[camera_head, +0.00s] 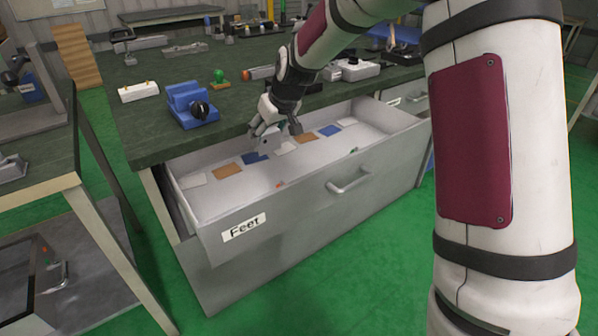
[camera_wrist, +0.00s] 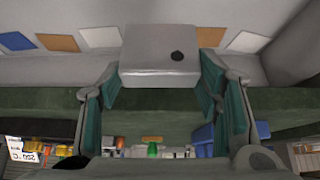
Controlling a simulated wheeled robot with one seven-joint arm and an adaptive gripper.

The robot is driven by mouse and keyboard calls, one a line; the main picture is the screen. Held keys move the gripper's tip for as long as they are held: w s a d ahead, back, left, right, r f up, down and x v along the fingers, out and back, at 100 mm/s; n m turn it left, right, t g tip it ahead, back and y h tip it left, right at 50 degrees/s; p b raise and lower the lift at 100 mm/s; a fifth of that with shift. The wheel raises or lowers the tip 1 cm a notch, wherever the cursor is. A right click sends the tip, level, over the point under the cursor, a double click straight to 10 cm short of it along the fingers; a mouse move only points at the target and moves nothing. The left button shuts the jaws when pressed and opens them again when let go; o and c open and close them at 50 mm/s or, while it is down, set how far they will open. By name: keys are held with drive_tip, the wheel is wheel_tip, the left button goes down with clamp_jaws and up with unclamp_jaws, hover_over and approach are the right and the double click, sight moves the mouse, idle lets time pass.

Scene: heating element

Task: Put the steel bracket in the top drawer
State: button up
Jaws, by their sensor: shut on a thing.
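The steel bracket (camera_wrist: 152,62) is a grey block-like piece with a dark round hole, held between my fingers in the wrist view. In the head view the bracket (camera_head: 269,143) shows as a small grey piece at my fingertips. My gripper (camera_head: 274,130) is shut on it and points down over the inside of the open drawer. The drawer (camera_head: 300,215) is grey, labelled "Feet", and pulled out from under the green bench top. Whether the bracket touches the drawer floor cannot be told.
Several flat white, tan and blue pieces lie along the drawer floor, such as a tan one (camera_head: 227,171). The bench top (camera_head: 150,135) above holds a blue vise (camera_head: 192,105) and a white box (camera_head: 138,92). Another drawer (camera_head: 408,100) is at the right.

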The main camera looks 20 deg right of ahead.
wheel_tip(320, 180, down, 10)
drive_tip(key=b, duration=0.2)
drive_tip(key=shift+w+b, duration=0.1)
drive_tip(key=shift+b, duration=0.25)
drive_tip(key=shift+f, duration=0.1)
drive_tip(key=o, duration=1.4)
drive_tip(key=p+v, duration=0.3)
drive_tip(key=v, duration=0.9)
